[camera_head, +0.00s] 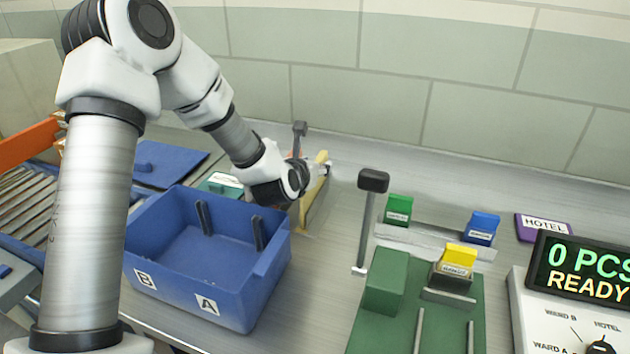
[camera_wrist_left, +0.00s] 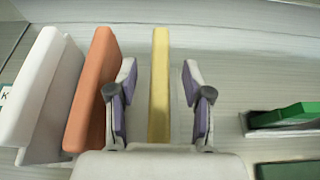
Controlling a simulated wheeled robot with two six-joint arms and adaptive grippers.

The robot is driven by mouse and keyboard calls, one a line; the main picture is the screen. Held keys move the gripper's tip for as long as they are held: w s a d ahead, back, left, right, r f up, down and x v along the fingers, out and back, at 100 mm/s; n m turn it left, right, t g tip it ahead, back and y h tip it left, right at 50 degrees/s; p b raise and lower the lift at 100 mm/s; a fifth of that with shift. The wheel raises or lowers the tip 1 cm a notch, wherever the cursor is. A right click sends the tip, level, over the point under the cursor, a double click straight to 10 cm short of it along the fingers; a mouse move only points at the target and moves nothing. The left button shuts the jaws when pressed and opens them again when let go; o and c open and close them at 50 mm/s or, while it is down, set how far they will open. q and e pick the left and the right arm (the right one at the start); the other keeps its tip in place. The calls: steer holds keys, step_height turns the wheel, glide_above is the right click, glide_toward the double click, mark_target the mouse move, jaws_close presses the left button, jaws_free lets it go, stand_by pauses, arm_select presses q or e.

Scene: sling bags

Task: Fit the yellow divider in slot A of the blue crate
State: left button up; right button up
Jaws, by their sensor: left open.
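The yellow divider (camera_wrist_left: 159,85) stands upright on edge in the left wrist view, between the two fingers of my left gripper (camera_wrist_left: 158,72). The fingers are open, with a visible gap on each side of it. In the head view my left gripper (camera_head: 315,172) is at the yellow divider (camera_head: 312,208), partly covering it. The blue crate (camera_head: 262,298) stands left of it, with labels B (camera_head: 145,279) and A (camera_head: 207,305) on its front wall. Dark upright posts show inside the crate, and no divider is visible in it. My right gripper is not in view.
An orange divider (camera_wrist_left: 92,88) and a white one (camera_wrist_left: 42,88) stand left of the yellow divider. A post with a dark block on top (camera_head: 373,181) rises to the right. Farther right are a green base (camera_head: 400,325), small coloured tags and a counter display (camera_head: 590,268).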

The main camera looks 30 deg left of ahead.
arm_select(q)
steer(key=shift+w+a+f, duration=0.1)
steer(key=shift+w+f, duration=0.15)
steer(key=shift+w, duration=0.25)
steer(key=shift+s+r, duration=0.1)
steer(key=shift+s, duration=0.05)
jaws_close()
steer(key=shift+r, duration=0.1)
